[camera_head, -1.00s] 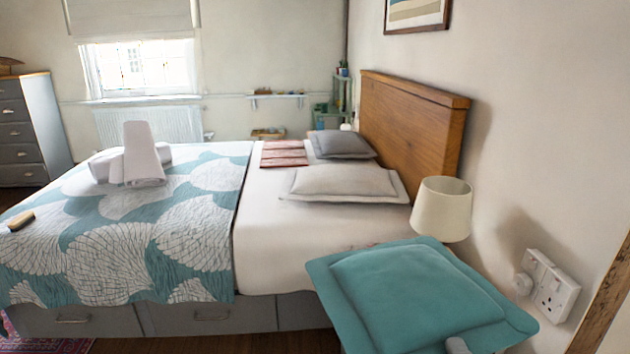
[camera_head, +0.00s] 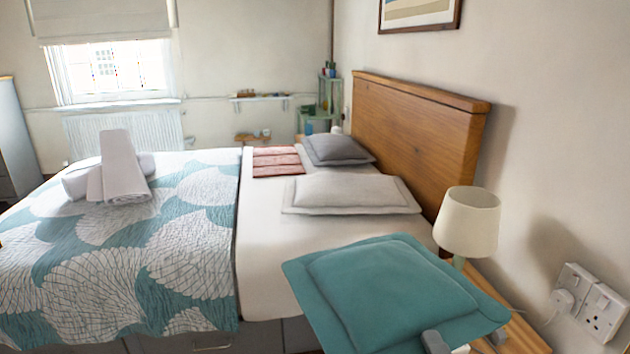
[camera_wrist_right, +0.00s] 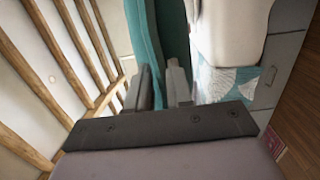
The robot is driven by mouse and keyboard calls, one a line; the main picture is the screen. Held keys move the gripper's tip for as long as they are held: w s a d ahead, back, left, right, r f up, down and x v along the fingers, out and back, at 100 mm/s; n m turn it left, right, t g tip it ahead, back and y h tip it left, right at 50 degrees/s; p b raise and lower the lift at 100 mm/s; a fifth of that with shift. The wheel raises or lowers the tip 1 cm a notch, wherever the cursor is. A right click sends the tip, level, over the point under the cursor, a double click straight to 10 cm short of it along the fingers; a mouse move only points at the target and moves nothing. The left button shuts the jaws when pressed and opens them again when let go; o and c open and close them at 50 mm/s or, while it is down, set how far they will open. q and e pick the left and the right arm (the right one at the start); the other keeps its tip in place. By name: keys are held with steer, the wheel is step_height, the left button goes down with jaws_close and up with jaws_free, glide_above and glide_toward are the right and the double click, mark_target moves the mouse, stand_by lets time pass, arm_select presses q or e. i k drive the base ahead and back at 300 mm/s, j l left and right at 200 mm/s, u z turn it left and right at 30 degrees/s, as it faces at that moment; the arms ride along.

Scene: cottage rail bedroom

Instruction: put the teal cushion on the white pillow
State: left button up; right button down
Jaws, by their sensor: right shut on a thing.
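The teal cushion (camera_head: 385,292) is held up in front at the lower right of the head view, flat side up. My right gripper (camera_head: 465,341) is shut on its near edge. In the right wrist view the teal cushion (camera_wrist_right: 146,35) runs between the two fingers (camera_wrist_right: 162,88). The white pillow (camera_head: 350,195) lies flat on the bed near the headboard, beyond the cushion and apart from it. My left gripper is not in view.
A lamp (camera_head: 468,222) stands on a wooden bedside table (camera_head: 525,338) right of the cushion, by the wall. A grey pillow (camera_head: 338,150) and folded red cloths (camera_head: 277,161) lie behind the white pillow. The wooden headboard (camera_head: 415,135) rises behind. Bare white sheet (camera_head: 270,250) is free.

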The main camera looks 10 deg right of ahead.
mark_target(337, 199)
steer(key=i+j, duration=0.65)
steer(key=i, duration=0.3)
steer(key=i+j, duration=0.2)
steer(key=i, duration=0.2)
steer(key=i+l, duration=0.2)
steer(key=i, duration=0.25)
steer(key=i+l, duration=0.25)
steer(key=i, duration=0.2)
